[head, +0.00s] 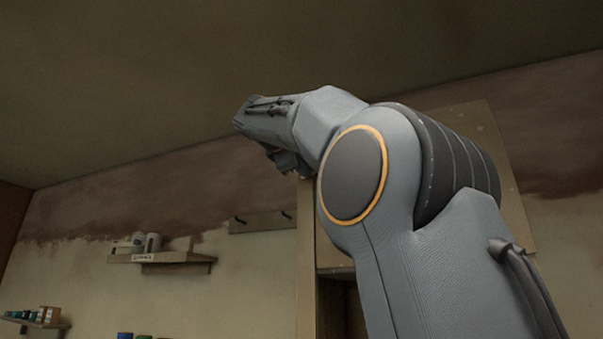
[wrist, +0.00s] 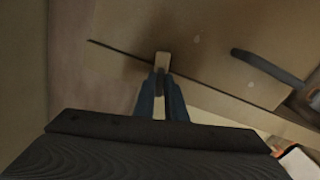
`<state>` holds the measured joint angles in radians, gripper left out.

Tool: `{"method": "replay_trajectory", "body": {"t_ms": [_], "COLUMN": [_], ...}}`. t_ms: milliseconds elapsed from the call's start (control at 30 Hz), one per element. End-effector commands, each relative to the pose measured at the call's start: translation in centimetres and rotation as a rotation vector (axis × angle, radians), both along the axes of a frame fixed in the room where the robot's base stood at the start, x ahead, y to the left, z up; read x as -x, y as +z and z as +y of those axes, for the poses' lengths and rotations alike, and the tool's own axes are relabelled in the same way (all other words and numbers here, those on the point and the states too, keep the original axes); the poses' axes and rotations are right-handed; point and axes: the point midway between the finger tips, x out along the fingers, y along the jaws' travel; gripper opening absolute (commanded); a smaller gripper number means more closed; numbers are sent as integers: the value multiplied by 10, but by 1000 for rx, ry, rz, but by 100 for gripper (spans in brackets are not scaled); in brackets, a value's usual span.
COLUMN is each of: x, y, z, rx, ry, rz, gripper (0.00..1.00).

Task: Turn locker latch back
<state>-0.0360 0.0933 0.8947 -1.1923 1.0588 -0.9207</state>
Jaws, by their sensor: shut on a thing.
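The locker latch (wrist: 162,60) is a small pale wooden bar in the wrist view, lying across the dark seam at the edge of the locker door (wrist: 215,50). My gripper (wrist: 161,82) is shut on the latch, with a blue-grey finger on either side of it. The latch's upper end stands out beyond the fingertips; its lower part shows between the fingers. In the head view my arm covers much of the wooden locker (head: 487,135), and the latch cannot be made out there. My gripper's fingers are barely visible below my wrist in that view.
A dark bar handle (wrist: 268,66) stands on the locker door right of the latch. A pale object with some orange (wrist: 298,162) shows at the lower right. In the head view, a wall shelf (head: 160,258) with mugs and a hook rail (head: 262,222) are left of the locker.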

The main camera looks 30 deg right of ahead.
Motion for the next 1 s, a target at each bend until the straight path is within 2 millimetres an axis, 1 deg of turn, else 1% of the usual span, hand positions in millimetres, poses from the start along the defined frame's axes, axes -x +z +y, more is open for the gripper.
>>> {"method": "replay_trajectory", "body": {"t_ms": [200, 400, 1000], "x": [0, 0, 1], "y": [-3, -4, -4], "z": [0, 0, 0], "rx": [-85, -133, -158], "ry": [0, 0, 0], "rz": [-110, -170, -200], "gripper": [0, 0, 0]}}
